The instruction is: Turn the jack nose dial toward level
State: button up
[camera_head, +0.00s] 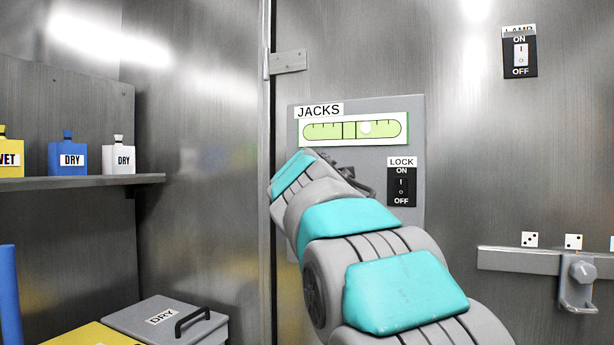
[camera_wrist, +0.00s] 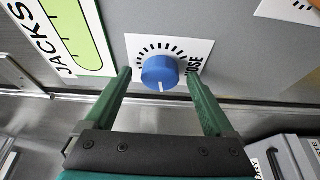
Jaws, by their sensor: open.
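The blue nose dial (camera_wrist: 160,73) sits on a white scale plate in the wrist view. Its white pointer mark faces the lower edge of the picture. My gripper (camera_wrist: 158,78) is open, with one green finger on each side of the dial; I cannot tell whether either touches it. The spirit level (camera_head: 385,130) is on the grey jacks panel (camera_head: 412,109) in the head view. Its pale bubble (camera_head: 365,128) lies right of the two centre lines. In the head view my arm hides the dial and most of my gripper.
A lock switch (camera_head: 401,186) is on the panel, right of my arm. A lamp switch (camera_head: 520,54) is higher on the wall at right. A grey rail (camera_head: 515,260) with dice and a knob is at lower right. A shelf (camera_head: 80,182) with bottles is at left.

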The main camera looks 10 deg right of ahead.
jog(key=b+v, duration=0.1)
jog(key=v, duration=0.6)
jog(key=shift+a, duration=0.1)
jog(key=s+d+f+m+g, duration=0.3)
jog(key=s+f, duration=0.2)
jog(key=f, duration=0.5)
jog(key=s+d+f+m+g, duration=0.25)
jog(key=s+f, duration=0.25)
jog(key=f, duration=0.4)
jog(key=s+d+f+m+g, duration=0.3)
jog(key=s+f+g, duration=0.1)
jog(key=f, duration=0.6)
jog(key=s+a+f+m+g+y, duration=0.1)
jog(key=s+a+f+m+g, duration=0.1)
jog(key=s+f, duration=0.5)
jog(key=s+a+f+m+g+y, duration=0.1)
jog(key=s+a+f+m+g, duration=0.1)
jog(key=s+f, duration=0.6)
jog(key=s+a+f+m+g+y, duration=0.2)
jog(key=s+f+g, duration=0.4)
jog(key=s, duration=1.2)
jog(key=shift+a+f, duration=0.75)
jog(key=shift+f, duration=0.15)
